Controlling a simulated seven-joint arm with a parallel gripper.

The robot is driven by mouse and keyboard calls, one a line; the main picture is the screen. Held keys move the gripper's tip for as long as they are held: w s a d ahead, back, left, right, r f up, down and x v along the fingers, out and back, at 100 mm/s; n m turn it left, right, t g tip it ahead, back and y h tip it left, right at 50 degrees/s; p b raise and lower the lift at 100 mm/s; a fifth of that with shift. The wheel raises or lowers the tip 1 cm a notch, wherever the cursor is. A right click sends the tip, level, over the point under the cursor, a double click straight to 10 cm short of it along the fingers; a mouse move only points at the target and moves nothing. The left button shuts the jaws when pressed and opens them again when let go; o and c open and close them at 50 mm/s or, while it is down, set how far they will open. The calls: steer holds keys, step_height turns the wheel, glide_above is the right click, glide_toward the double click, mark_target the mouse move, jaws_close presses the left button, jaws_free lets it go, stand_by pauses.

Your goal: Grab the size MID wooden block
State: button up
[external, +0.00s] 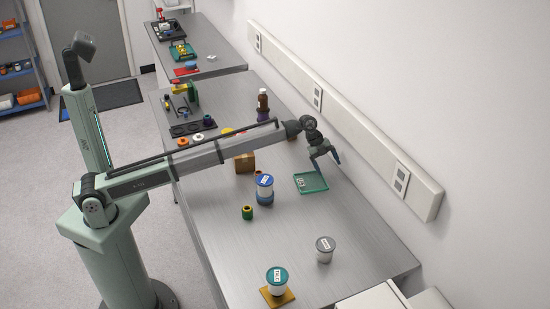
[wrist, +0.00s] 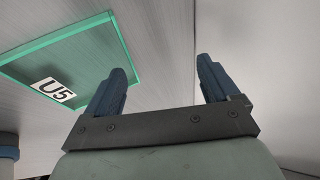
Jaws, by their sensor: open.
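My gripper (external: 328,164) is to the right of the block, near the wall side, above the area by a green tray (external: 315,182). In the wrist view my gripper (wrist: 163,72) is open, with nothing between its blue fingers. The tray (wrist: 85,62), with a U5 label, lies to the left there. The block is not recognisable in the wrist view.
A grey-lidded cup (external: 325,244) and a teal-lidded tub (external: 277,276) are nearer the camera. A brown bottle (external: 263,100) stands behind the arm.

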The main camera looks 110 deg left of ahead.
steer(key=s+a+g, duration=0.1)
steer(key=s+a, duration=0.3)
steer(key=s+a+g, duration=0.1)
steer(key=s+a, duration=0.3)
steer(key=s, duration=0.1)
steer(key=s+a+g, duration=0.1)
steer(key=s+a, duration=0.3)
steer(key=a, duration=0.1)
steer(key=shift+s+r, duration=0.25)
steer(key=s+a+r+n+g+y, duration=0.1)
steer(key=s+a+r+n+g, duration=0.2)
steer(key=s+a+r, duration=0.8)
steer(key=f, duration=0.3)
steer(key=d+f, duration=0.1)
steer(key=f, duration=0.4)
steer(key=shift+s+d+f, duration=0.2)
steer(key=shift+s+f, duration=0.1)
steer(key=shift+f, duration=0.05)
steer(key=shift+w+d+f, duration=0.1)
steer(key=shift+f, duration=1.2)
steer(key=shift+d+f, duration=0.1)
steer(key=shift+f, duration=1.15)
steer(key=c, duration=1.2)
